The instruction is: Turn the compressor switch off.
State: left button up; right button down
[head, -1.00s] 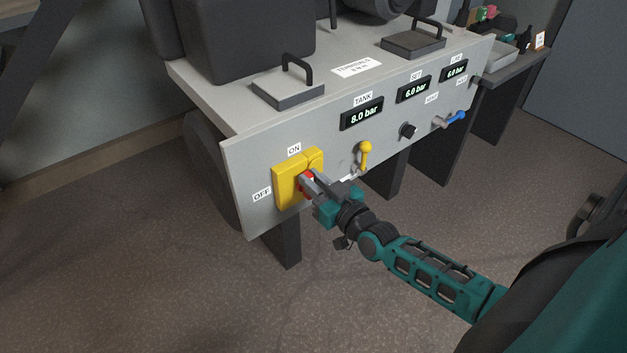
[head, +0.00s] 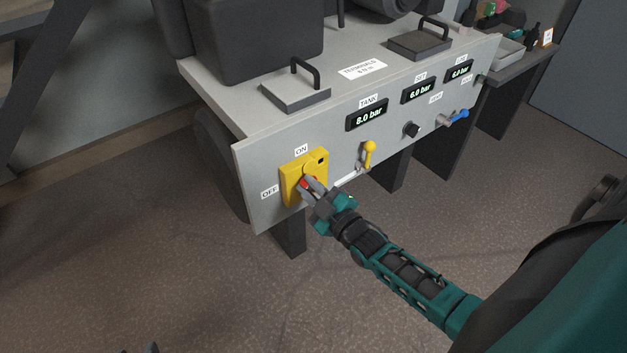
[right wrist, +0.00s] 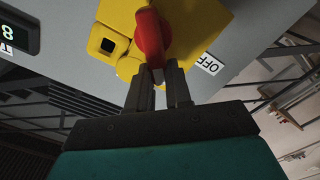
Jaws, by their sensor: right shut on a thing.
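The compressor switch is a yellow plate (head: 291,190) with a red handle (head: 304,183), on the left end of the grey front panel. An ON label (head: 301,150) is above it and an OFF label (head: 269,192) to its left. My right gripper (head: 309,188) is shut on the red handle. In the right wrist view both fingers (right wrist: 161,77) close on the lower end of the red handle (right wrist: 150,36), and the OFF label (right wrist: 210,64) is to the right. The fingers partly hide the handle in the head view. A small dark tip at the bottom edge may be my left gripper (head: 151,348).
A yellow lever (head: 368,155), a black knob (head: 411,130) and a blue-handled valve (head: 458,116) are on the panel to the right. The tank display (head: 367,115) reads 8.0 bar. The floor in front of the panel is clear.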

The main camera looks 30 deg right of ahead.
jog(key=shift+a+f+n+b, duration=0.25)
jog(key=shift+f+n, duration=0.2)
jog(key=shift+n, duration=1.1)
jog(key=shift+a+f+n+b, duration=0.15)
jog(key=shift+f+n+b, duration=0.25)
jog(key=shift+n, duration=1.2)
jog(key=shift+a+f+n+b, duration=0.2)
jog(key=shift+f+n, duration=0.3)
jog(key=shift+n, duration=1.05)
jog(key=c, duration=1)
grip_release()
jog(key=shift+c, duration=0.2)
jog(key=s+d+p, duration=0.1)
jog(key=s+p, duration=0.1)
jog(key=s, duration=1.1)
